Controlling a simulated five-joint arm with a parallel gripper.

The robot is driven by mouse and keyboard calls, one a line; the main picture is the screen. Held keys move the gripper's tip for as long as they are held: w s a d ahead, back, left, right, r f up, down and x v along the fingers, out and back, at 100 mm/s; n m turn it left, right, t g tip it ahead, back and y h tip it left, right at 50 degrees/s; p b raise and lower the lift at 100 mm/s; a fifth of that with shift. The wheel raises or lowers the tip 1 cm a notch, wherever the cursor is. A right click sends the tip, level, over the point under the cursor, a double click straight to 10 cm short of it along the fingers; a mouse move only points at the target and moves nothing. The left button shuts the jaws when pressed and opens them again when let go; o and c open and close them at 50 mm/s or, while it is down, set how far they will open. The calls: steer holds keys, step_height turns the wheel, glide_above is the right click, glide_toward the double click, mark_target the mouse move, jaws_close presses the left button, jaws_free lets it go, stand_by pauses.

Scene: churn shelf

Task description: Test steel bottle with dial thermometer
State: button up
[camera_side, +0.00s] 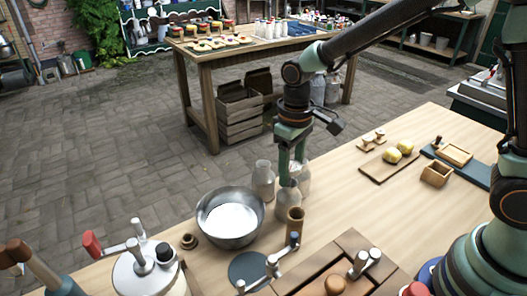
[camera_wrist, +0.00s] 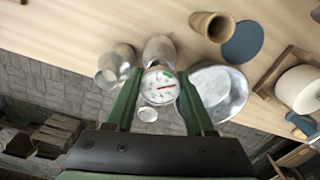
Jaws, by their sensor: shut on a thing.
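My gripper (camera_wrist: 158,100) is shut on the dial thermometer (camera_wrist: 158,86), which has a round white face with a red needle. In the side view my gripper (camera_side: 289,178) points down just above a pale steel bottle (camera_side: 285,201). The thermometer cannot be made out there, and I cannot tell whether its stem is inside a bottle. Two more bottles stand close by, one to the left (camera_side: 263,180) and one behind to the right (camera_side: 303,178). In the wrist view one bottle (camera_wrist: 158,50) is partly behind the dial and another (camera_wrist: 117,61) is left of it.
A steel bowl (camera_side: 231,215) with white contents stands left of the bottles. A wooden cup (camera_side: 295,219) stands close in front, with a dark round disc (camera_side: 249,268) nearby. A churn (camera_side: 148,271) and wooden press (camera_side: 340,265) fill the front. Potatoes on a board (camera_side: 391,159) lie right.

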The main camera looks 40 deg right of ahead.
mark_target(290, 179)
steer(key=shift+f, duration=1.7)
stand_by(0.5)
steer(key=o, duration=1.1)
steer(key=shift+c, duration=0.2)
steer(key=shift+c, duration=0.3)
steer(key=c, duration=0.3)
steer(key=shift+r, duration=0.15)
steer(key=shift+r, duration=2.4)
steer(key=shift+o, duration=0.2)
